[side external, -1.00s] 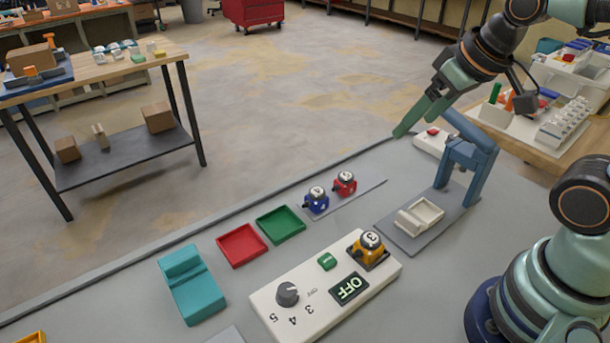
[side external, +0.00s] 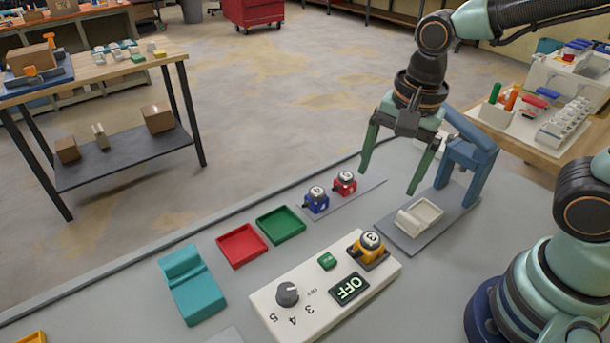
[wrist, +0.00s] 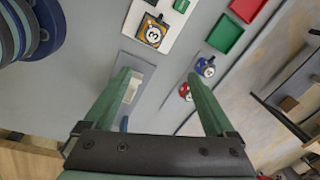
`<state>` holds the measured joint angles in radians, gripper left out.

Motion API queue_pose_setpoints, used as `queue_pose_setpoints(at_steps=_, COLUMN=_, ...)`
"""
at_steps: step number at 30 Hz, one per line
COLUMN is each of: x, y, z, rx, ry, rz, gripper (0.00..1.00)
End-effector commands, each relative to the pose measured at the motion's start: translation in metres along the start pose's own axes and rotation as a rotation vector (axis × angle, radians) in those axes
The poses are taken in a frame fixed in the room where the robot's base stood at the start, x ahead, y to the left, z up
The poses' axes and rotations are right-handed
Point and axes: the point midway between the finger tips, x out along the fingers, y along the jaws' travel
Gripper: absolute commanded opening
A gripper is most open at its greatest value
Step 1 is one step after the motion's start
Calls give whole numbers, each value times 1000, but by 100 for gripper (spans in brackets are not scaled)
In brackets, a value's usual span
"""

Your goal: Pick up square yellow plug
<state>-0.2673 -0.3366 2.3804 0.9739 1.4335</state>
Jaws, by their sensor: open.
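The box has a dark dial, a green button and a display reading OFF. In the wrist view the yellow plug (wrist: 152,33) is at the top, beyond the fingertips. My gripper (side external: 388,180) is open and empty, pointing down, well above the table and behind the plug in the side view. In the wrist view its green fingers (wrist: 160,75) are spread wide with nothing between the tips but table and parts below.
A blue plug (side external: 316,200) and a red plug (side external: 345,183) stand on a grey strip. A cream cradle (side external: 420,216) sits on a grey plate beside a blue arch (side external: 468,155). Red (side external: 241,246) and green (side external: 281,225) trays and a teal block (side external: 192,285) lie left.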

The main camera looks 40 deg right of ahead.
Motion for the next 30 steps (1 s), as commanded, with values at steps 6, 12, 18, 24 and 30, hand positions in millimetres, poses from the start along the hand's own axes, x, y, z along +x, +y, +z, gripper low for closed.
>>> queue_pose_setpoints(at_steps=6, x=17, y=3, z=20, rx=298, ry=-1, rz=97, gripper=90)
queue_pose_setpoints(at_steps=12, x=25, y=5, z=26, rx=404, ry=9, rz=128, gripper=90)
queue_pose_setpoints(at_steps=18, x=55, y=10, z=27, rx=409, ry=10, rz=134, gripper=90)
queue_pose_setpoints(at_steps=24, x=82, y=12, z=27, rx=409, ry=9, rz=130, gripper=90)
queue_pose_setpoints(at_steps=30, x=92, y=13, z=27, rx=408, ry=9, rz=126, gripper=90)
